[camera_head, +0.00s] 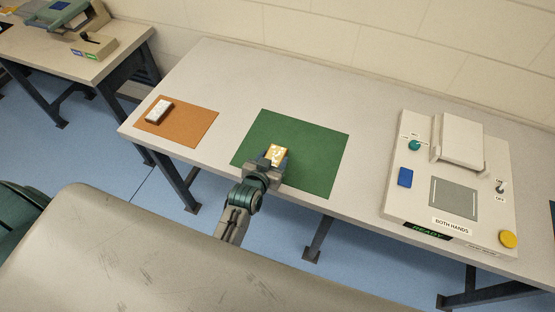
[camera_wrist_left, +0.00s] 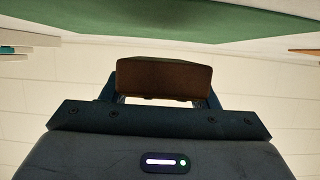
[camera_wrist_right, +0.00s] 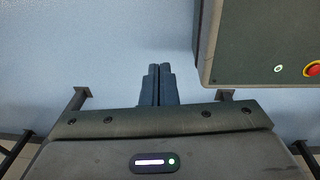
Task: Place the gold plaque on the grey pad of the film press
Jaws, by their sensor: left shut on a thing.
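The gold plaque (camera_head: 278,153) is in the jaws of my left gripper (camera_head: 274,162), over the green mat (camera_head: 311,139). In the left wrist view the plaque (camera_wrist_left: 164,78) is a dark brown block between the fingers, with the green mat beyond it. I cannot tell how high it is above the mat. The film press (camera_head: 405,203) is a pale machine at the right of the table. Its square grey pad (camera_head: 454,198) is bare, in front of a raised pale block (camera_head: 461,140). My right gripper (camera_wrist_right: 157,85) is shut and empty over blue floor, outside the head view.
An orange mat (camera_head: 190,126) with a white block (camera_head: 158,110) lies at the left. The press carries a teal knob (camera_head: 414,145), a blue square (camera_head: 405,177), a switch (camera_head: 501,187) and a yellow button (camera_head: 508,239). The table between green mat and press is clear.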

